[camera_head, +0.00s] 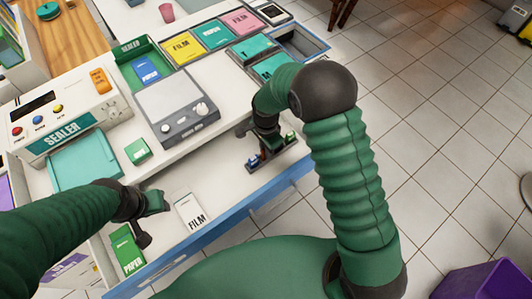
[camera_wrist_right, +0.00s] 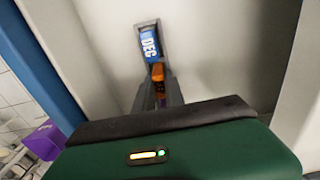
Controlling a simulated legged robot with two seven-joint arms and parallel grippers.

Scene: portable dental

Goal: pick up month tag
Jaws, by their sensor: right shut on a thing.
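A small dark rack (camera_head: 272,156) lies on the lower white counter near its front edge, with small coloured pieces at both ends. In the right wrist view a blue tag (camera_wrist_right: 149,42) marked DEC lies in the rack's far end. My right gripper (camera_head: 268,146) is over the middle of the rack, pointing down. In the right wrist view its fingers are shut on a small orange tag (camera_wrist_right: 158,72); its face and lettering cannot be read. The fingers hide the near part of the rack. My left gripper (camera_head: 151,220) is open and empty above the counter at the left.
A white FILM packet (camera_head: 190,212) and green PAPER packet (camera_head: 127,250) lie near my left gripper. A sealer (camera_head: 60,118), a scale (camera_head: 176,104) and bins of coloured packets (camera_head: 187,47) stand behind. The counter between the FILM packet and the rack is clear.

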